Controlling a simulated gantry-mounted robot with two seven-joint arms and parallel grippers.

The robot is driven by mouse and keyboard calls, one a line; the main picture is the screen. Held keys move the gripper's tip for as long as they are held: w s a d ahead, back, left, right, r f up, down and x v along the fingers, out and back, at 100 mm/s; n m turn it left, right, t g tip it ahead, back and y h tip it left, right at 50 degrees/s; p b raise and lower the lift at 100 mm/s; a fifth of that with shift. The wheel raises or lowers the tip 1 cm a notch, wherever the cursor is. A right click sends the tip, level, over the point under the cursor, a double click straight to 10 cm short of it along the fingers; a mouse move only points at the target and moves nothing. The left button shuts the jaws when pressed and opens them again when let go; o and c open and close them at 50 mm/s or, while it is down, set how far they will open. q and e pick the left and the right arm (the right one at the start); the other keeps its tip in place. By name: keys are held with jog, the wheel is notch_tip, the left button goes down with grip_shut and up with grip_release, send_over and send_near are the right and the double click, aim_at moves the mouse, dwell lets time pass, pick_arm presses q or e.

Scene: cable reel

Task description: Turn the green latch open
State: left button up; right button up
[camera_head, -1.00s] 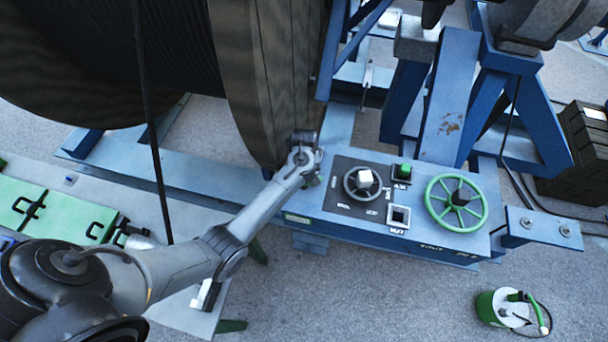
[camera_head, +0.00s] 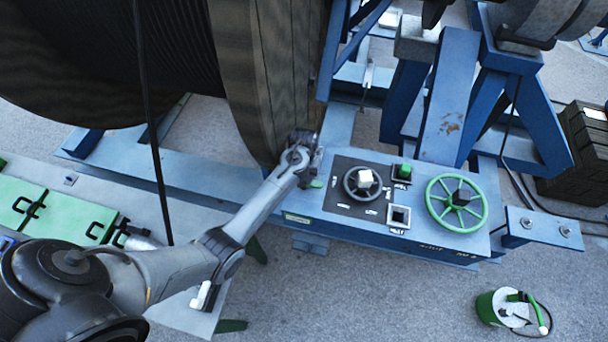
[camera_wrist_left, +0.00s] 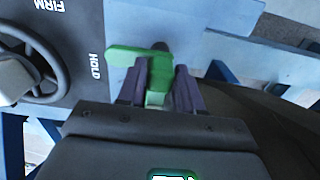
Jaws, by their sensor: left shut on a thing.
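The green latch (camera_wrist_left: 128,52) shows in the left wrist view, with its flat arm pointing left toward the HOLD label. Its other part stands between the two dark fingers of my left gripper (camera_wrist_left: 159,88). The gripper is shut on it. In the head view my left gripper (camera_head: 311,170) is at the left end of the control panel, next to the reel flange. Only a small green piece of the latch (camera_head: 317,184) shows there; the wrist hides the rest. My right gripper is not in view.
The control panel (camera_head: 335,207) carries a grey handwheel (camera_head: 361,183), a green button (camera_head: 403,171), a square socket (camera_head: 399,215) and a green handwheel (camera_head: 456,203). The large reel (camera_head: 258,80) stands close behind my left wrist. A green-and-white canister (camera_head: 500,308) is on the floor.

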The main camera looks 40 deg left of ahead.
pick_arm(q)
jog(key=o, duration=1)
jog(key=shift+c, duration=0.2)
